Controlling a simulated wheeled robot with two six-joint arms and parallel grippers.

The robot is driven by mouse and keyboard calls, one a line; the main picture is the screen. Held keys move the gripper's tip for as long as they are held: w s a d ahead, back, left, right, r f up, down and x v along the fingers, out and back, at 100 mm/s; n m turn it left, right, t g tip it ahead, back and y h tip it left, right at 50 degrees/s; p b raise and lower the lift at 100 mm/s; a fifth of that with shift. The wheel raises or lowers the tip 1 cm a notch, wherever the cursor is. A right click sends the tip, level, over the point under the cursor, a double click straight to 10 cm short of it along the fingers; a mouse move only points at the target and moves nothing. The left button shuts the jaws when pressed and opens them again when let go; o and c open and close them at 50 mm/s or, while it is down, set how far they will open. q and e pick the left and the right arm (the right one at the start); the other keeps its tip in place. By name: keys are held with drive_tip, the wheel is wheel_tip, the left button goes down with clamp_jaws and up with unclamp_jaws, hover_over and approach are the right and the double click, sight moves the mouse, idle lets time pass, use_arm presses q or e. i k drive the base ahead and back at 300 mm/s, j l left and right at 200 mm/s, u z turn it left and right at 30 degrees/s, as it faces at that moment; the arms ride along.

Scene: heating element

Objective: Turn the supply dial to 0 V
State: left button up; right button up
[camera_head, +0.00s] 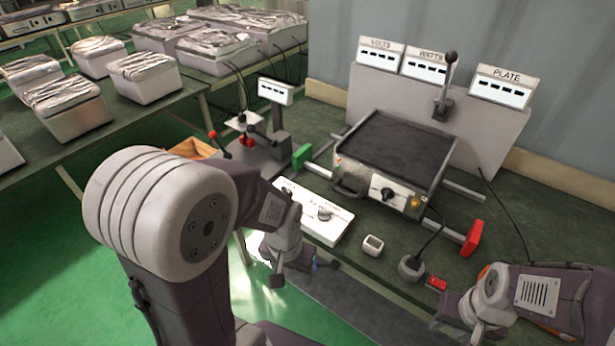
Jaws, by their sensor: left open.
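A white flat panel (335,228) lies at the table's front edge with a small grey dial (324,213) on its top. A black knob (387,195) sits on the white front plate of the dark-topped heater unit (392,148). I cannot tell for sure which is the supply dial. My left gripper (303,270) is open, pointing down by the table's front edge, nearer to me than the white panel and apart from both knobs. My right gripper (458,322) is at the lower right; its fingertips are not clear. A VOLTS display (380,54) stands behind; its digits are unreadable.
WATTS (426,65) and PLATE (501,87) displays stand beside it. A black-knobbed lever (446,88) rises behind the heater. A small white block (373,245), a grey corded round piece (411,267) and a red block (472,239) occupy the table. A stand with display (275,91) is left.

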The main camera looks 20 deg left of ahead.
sight(287, 191)
drive_tip(key=i+j, duration=0.1)
drive_tip(key=j, duration=0.3)
drive_tip(key=i+j, duration=0.1)
drive_tip(key=j, duration=0.25)
drive_tip(key=i+j+u, duration=0.1)
drive_tip(key=j, duration=0.3)
drive_tip(key=i+j, duration=0.15)
drive_tip(key=j, duration=0.25)
